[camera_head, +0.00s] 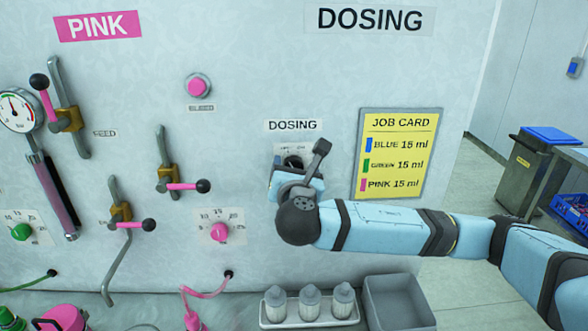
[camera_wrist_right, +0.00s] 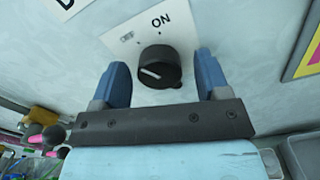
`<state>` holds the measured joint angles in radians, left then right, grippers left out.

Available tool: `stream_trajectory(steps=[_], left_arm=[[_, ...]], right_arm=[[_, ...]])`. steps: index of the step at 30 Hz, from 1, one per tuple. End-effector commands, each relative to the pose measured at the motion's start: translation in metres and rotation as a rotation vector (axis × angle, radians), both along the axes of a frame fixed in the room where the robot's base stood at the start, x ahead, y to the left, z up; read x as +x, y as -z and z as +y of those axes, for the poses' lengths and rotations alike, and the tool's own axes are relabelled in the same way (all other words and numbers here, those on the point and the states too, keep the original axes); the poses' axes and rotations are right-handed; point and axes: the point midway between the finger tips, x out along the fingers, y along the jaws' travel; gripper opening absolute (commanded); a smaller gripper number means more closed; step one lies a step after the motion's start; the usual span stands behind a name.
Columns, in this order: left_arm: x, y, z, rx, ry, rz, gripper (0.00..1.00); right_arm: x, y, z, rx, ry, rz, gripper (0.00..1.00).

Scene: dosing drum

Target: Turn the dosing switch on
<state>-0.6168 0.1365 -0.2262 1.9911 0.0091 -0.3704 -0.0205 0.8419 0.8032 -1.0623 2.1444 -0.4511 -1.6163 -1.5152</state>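The dosing switch is a black rotary knob (camera_wrist_right: 159,68) with a white pointer line on a white plate (camera_wrist_right: 150,38) marked ON. In the head view the dosing switch (camera_head: 292,161) shows below the DOSING label, partly hidden by my right gripper. My right gripper (camera_wrist_right: 160,80) is open, with one blue finger on each side of the knob and gaps between fingers and knob. In the wrist view the pointer line slants, its end towards the left and not towards the word ON. My left gripper is in neither view.
A yellow job card (camera_head: 398,153) hangs right of the switch. A pink button (camera_head: 198,86), valves with pink handles (camera_head: 186,186) and dials are on the panel to the left. Below stand a rack of several bottles (camera_head: 309,304) and a grey bin (camera_head: 399,303).

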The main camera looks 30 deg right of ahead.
Motion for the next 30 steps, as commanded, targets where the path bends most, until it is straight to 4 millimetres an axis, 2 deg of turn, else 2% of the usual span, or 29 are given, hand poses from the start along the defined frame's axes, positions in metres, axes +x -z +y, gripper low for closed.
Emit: stream_trajectory(steps=[1,6,17,30], left_arm=[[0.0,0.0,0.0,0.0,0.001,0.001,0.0],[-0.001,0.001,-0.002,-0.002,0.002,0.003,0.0],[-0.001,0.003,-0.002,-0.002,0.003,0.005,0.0],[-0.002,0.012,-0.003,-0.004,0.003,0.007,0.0]], right_arm=[[0.0,0.0,0.0,0.0,0.0,0.0,0.58],[0.0,0.0,0.0,0.0,0.0,0.0,0.2],[0.0,0.001,0.0,0.039,0.001,-0.018,0.2],[-0.001,0.003,0.001,0.332,-0.001,-0.157,0.2]])
